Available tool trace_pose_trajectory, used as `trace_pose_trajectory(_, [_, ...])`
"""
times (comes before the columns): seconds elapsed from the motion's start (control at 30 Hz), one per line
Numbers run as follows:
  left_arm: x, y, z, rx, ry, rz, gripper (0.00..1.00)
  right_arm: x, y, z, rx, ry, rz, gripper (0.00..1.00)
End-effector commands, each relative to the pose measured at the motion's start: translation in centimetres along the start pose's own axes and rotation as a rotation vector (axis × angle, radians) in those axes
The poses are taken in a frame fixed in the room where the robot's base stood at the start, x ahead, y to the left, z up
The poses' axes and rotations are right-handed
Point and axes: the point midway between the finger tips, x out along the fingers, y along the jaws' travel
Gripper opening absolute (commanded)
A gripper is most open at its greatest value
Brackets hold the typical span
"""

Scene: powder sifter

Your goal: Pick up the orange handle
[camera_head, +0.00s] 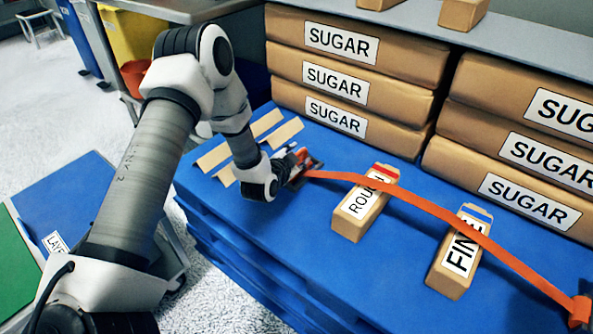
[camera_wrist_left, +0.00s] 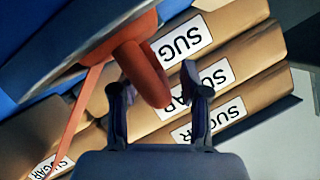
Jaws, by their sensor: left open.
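My left gripper (camera_head: 306,168) is low over the blue surface, left of the box marked ROUGH. In the left wrist view its two fingers (camera_wrist_left: 154,82) stand apart. The stubby orange handle (camera_wrist_left: 144,72) reaches into the space between them, its end nearer the right finger. I cannot tell whether either finger touches it. A long orange bar (camera_head: 430,204) runs from the gripper across to an orange end piece (camera_head: 580,307) at the lower right. In the head view the gripper largely hides the handle. My right gripper is not in view.
The ROUGH box (camera_head: 348,222) and the FINE box (camera_head: 452,276) stand on the blue surface (camera_head: 290,235), with the orange bar passing across them in the picture. Stacked SUGAR bags (camera_head: 345,140) line the back. Pale wooden strips (camera_head: 284,134) lie beside my left arm.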

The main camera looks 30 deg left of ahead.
Motion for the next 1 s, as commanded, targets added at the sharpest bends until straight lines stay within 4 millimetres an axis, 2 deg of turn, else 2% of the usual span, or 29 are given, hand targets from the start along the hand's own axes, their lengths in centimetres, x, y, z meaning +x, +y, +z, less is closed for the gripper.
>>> trace_pose_trajectory(0.07, [-0.1, 0.0, -0.1, 0.0, 0.0, 0.0, 0.46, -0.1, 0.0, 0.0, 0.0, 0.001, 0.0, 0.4])
trace_pose_trajectory(0.1, [-0.1, 0.0, -0.1, 0.0, 0.0, 0.0, 0.42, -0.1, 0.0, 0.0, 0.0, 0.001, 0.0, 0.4])
trace_pose_trajectory(0.17, [-0.1, 0.0, -0.1, 0.0, 0.0, 0.0, 0.21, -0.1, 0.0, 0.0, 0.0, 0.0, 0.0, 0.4])
trace_pose_trajectory(0.2, [-0.1, 0.0, 0.0, 0.0, 0.0, 0.001, 0.07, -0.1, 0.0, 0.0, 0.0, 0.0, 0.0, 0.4])
trace_pose_trajectory(0.23, [-0.1, 0.0, 0.0, 0.0, -0.001, 0.001, 0.0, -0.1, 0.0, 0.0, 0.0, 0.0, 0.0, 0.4])
trace_pose_trajectory(0.67, [-0.2, -0.2, -0.2, 0.001, 0.0, 0.001, 0.0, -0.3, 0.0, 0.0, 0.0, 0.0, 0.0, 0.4])
trace_pose_trajectory(1.0, [-1.5, -2.3, -3.3, 0.001, 0.0, 0.002, 0.0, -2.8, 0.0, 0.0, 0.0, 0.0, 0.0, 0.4])
